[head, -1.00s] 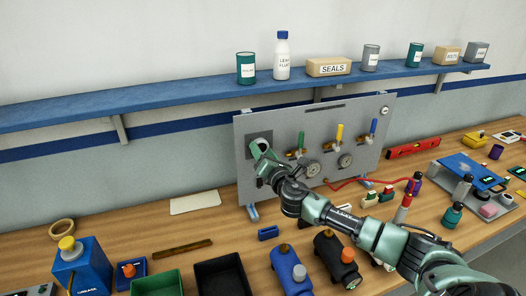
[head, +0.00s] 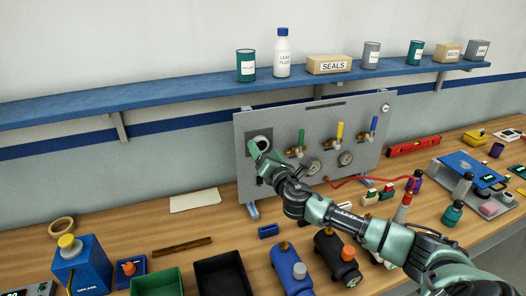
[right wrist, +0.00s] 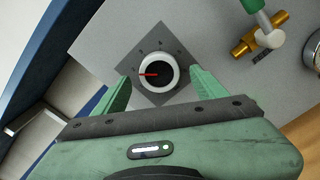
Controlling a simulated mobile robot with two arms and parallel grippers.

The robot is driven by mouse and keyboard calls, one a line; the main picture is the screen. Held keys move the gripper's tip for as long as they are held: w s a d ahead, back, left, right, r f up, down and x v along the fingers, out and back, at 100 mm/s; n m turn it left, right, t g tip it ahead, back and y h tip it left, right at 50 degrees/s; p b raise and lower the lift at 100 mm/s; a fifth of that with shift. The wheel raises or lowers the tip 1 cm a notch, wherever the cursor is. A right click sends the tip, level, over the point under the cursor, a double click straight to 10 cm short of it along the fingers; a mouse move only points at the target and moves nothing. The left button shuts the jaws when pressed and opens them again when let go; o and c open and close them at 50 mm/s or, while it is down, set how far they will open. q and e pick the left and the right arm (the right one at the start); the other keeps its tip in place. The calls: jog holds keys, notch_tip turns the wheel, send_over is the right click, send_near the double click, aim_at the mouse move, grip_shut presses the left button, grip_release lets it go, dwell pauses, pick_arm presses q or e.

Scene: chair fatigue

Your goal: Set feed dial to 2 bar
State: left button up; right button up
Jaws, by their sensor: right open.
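The feed dial (right wrist: 157,73) is a round knob with a white rim, a black centre and a red pointer, on a dark square plate (right wrist: 178,44) with small marks. The right wrist view shows the red pointer toward the picture's left; the mark values are too small to read. In the head view the dial (head: 263,142) sits at the upper left of the grey panel (head: 310,112), partly hidden by my gripper. My right gripper (right wrist: 160,92) is open, with one green finger on each side below the dial; contact cannot be told. My left gripper is not in view.
Green, yellow and blue-handled valves (head: 340,131) and two gauges (head: 345,158) are right of the dial. A blue shelf (head: 180,95) with containers runs above. Bottles, bins (head: 157,281) and cylinders (head: 291,271) crowd the bench below.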

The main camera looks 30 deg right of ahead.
jog(key=b+v, duration=0.2)
jog(key=v, duration=0.4)
jog(key=shift+s, duration=0.3)
jog(key=shift+f, duration=0.1)
